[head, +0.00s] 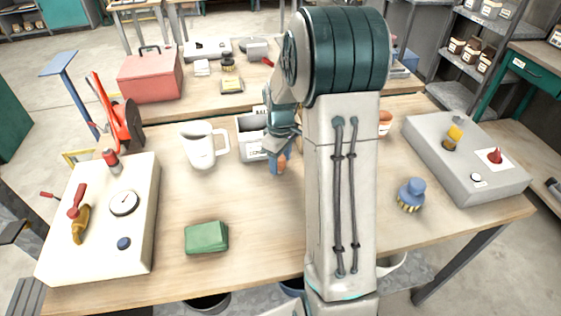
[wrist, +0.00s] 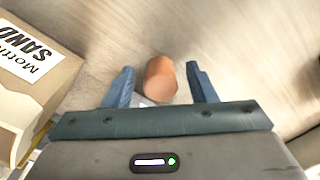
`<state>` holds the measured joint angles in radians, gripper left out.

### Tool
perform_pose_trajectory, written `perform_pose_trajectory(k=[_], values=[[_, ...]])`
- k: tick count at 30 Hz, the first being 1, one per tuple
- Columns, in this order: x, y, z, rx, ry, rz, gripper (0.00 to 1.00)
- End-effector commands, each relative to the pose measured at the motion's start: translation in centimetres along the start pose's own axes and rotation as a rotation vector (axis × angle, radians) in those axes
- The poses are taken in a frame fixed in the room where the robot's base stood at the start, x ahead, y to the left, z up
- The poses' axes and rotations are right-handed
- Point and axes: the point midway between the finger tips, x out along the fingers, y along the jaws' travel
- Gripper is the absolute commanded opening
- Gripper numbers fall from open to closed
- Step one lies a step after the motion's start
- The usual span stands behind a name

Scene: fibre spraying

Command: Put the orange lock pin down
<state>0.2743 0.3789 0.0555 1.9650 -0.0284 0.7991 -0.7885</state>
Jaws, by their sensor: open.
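The orange lock pin (wrist: 160,79) shows in the wrist view as a short orange-brown cylinder between the two blue fingers of my open gripper (wrist: 160,88). Gaps show on both sides of it, wider on the right. In the head view the pin (head: 281,163) is a small orange piece beside the fingertips of my gripper (head: 277,160), low over the wooden table (head: 262,215). I cannot tell how much of its lower end rests on the table. My arm stands just to the right of it.
A white mug (head: 200,150) stands to the left, a green block (head: 206,238) in front. A blue-handled brush (head: 411,194) lies right. The table between mug and green block is clear.

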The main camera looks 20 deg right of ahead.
Motion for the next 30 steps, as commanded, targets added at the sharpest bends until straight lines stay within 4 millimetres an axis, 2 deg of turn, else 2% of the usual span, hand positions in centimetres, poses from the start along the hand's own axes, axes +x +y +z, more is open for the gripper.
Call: perform_pose_trajectory(k=[6,12,20,23,26,30], values=[[-4.8,0.1,-0.1,0.0,0.005,0.005,0.51],[-8.7,0.0,0.0,0.0,0.004,0.003,0.51],[-11.1,-0.4,0.1,0.007,0.004,0.005,0.51],[-12.0,-1.9,0.6,0.04,0.014,0.018,0.51],[-13.1,-4.6,1.6,0.104,0.037,0.041,0.51],[-14.1,-9.2,3.9,0.226,0.085,0.071,0.51]])
